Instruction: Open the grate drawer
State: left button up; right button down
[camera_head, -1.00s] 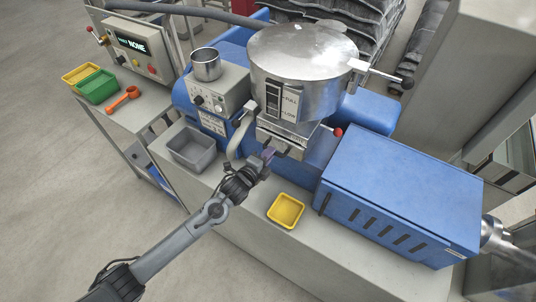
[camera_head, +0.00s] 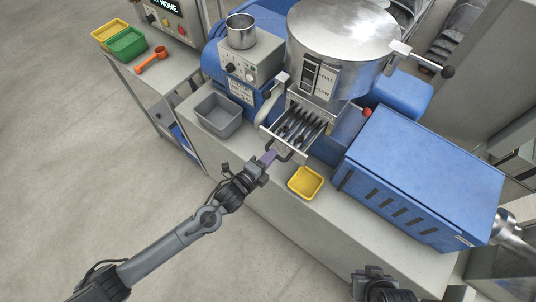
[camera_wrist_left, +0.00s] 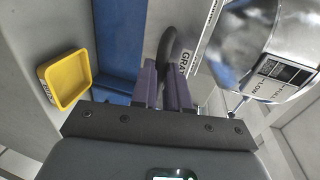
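The grate drawer (camera_head: 284,146) sticks out from the front of the machine below the large metal hopper (camera_head: 340,42). Dark bars show inside it. My left gripper (camera_head: 272,157) is at the drawer's front. In the left wrist view its purple fingers (camera_wrist_left: 164,88) are on either side of the dark drawer handle (camera_wrist_left: 166,52) and look closed on it. A label beginning "GRA" shows beside the handle there. My right gripper (camera_head: 378,284) shows only partly at the bottom of the head view, away from the drawer, and its fingers cannot be made out.
A yellow tray (camera_head: 305,182) sits on the bench right of the left gripper. A grey bin (camera_head: 218,114) stands left of the drawer. A blue box housing (camera_head: 425,175) with slots fills the right side. The floor in front of the bench is clear.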

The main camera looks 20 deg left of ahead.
pick_arm(q)
jog(key=o, duration=0.4)
jog(key=shift+b+v, duration=0.9)
jog(key=shift+v, duration=4.5)
